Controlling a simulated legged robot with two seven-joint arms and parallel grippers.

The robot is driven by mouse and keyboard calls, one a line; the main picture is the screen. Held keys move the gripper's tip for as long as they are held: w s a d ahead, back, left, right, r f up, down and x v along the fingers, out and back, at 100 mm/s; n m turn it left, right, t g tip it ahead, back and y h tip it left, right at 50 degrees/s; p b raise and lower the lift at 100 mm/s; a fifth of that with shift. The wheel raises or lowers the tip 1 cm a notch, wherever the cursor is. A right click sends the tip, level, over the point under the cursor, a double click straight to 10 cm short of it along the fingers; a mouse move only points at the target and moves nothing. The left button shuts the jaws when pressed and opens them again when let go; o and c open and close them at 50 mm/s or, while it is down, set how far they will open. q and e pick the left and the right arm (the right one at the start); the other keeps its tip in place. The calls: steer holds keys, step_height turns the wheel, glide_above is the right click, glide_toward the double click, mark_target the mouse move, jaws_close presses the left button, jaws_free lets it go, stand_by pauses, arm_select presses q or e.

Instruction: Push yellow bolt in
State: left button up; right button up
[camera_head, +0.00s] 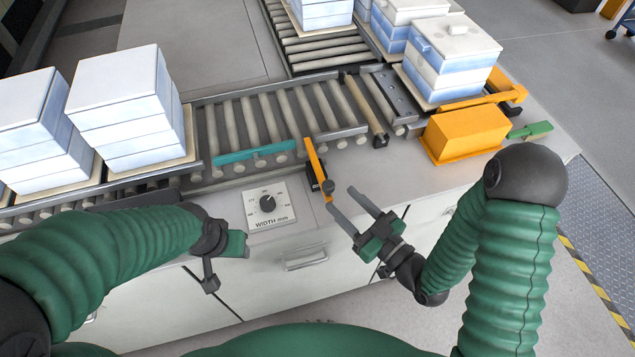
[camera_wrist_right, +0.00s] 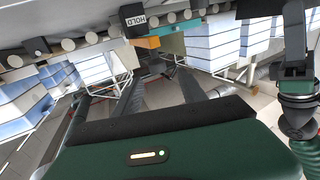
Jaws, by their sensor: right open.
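The yellow bolt (camera_head: 317,167) is a narrow orange-yellow bar that crosses the near rail of the roller conveyor beside a small black block. A dark round piece sits on it near its front end. My right gripper (camera_head: 345,203) is open and empty, its two grey fingers just to the right of the bolt's front end; contact cannot be told. In the wrist view, an orange part (camera_wrist_right: 149,42) shows beyond the fingers, close to a black block marked HOLD (camera_wrist_right: 135,19). My left gripper (camera_head: 236,244) is over the counter front, left of the drawer handle; its jaws are unclear.
A teal bar (camera_head: 253,154) lies along the near rail. A WIDTH dial (camera_head: 268,203) is on the counter. White-blue stacks (camera_head: 125,105) stand on the conveyor. The counter between bolt and yellow box is clear.

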mark_target(325, 181)
steer(key=shift+w+a+f+b, duration=0.35)
steer(key=shift+w+a+b, duration=0.1)
steer(key=shift+w+b, duration=0.25)
steer(key=p+x, duration=0.1)
steer(key=x, duration=0.1)
steer(key=p+x, duration=0.1)
steer(key=x, duration=0.5)
steer(key=shift+w+r+p, duration=0.1)
steer(key=shift+r+p, duration=0.2)
steer(key=shift+p, duration=0.1)
steer(key=shift+a, duration=0.2)
steer(key=shift+d, duration=0.2)
steer(key=shift+c, duration=0.9)
steer(key=shift+d, duration=0.2)
steer(key=c, duration=0.5)
arm_select(q)
steer(key=shift+s+d+f, duration=0.15)
steer(key=shift+d, duration=0.1)
arm_select(e)
steer(key=shift+a, duration=0.2)
jaws_close()
